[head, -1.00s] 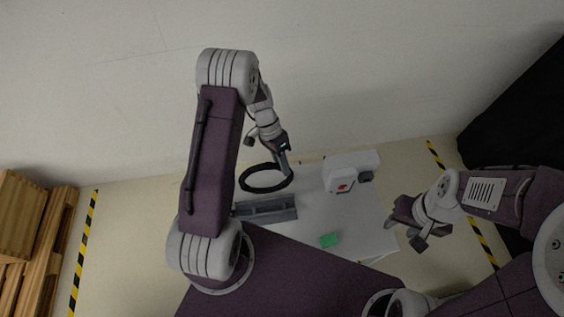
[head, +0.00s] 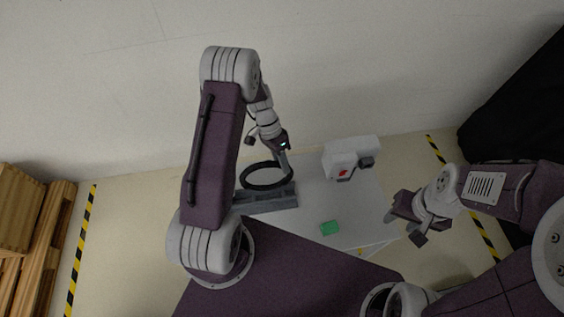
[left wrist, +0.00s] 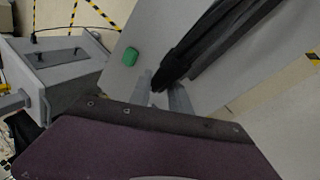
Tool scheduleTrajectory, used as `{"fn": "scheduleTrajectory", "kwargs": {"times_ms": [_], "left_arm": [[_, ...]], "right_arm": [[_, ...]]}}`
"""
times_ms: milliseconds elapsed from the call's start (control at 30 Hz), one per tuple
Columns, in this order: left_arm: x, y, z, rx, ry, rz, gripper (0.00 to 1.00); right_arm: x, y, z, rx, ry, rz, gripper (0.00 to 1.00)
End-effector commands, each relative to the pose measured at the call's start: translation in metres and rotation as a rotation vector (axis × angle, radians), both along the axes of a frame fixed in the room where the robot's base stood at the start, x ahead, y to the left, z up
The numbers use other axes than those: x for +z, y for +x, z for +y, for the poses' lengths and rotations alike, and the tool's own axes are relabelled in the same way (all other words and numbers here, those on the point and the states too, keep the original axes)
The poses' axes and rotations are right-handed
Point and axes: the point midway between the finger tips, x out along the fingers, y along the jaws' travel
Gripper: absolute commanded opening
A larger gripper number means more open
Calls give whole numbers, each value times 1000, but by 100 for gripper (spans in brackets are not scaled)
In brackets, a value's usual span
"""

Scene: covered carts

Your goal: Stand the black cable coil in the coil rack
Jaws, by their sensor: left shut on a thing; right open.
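The black cable coil (head: 262,187) is a thick dark ring in the head view. My left gripper (head: 288,172) is shut on its right side. In the left wrist view the coil (left wrist: 215,45) runs as dark bands up to the right from between the fingertips (left wrist: 168,90). The coil rack (head: 268,201) is a long grey slotted holder on the cart top, just below the coil in the head view. I cannot tell how high the coil is above it. My right gripper (head: 408,216) is open and empty at the cart's right edge.
The white cart top (head: 355,209) carries a green block (head: 329,227) and a white device with a red mark (head: 351,155). The green block also shows in the left wrist view (left wrist: 130,57). A wall stands behind the cart. Wooden pallets and crates (head: 22,215) are at far left.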

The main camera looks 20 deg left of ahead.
Motion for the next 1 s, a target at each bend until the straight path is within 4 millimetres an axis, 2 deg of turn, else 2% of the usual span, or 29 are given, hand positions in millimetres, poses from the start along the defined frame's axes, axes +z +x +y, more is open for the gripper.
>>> {"fn": "scheduleTrajectory", "kwargs": {"times_ms": [1000], "left_arm": [[-76,1,0,0,0,0,0]], "right_arm": [[-58,0,0,0,0,0,44]]}}
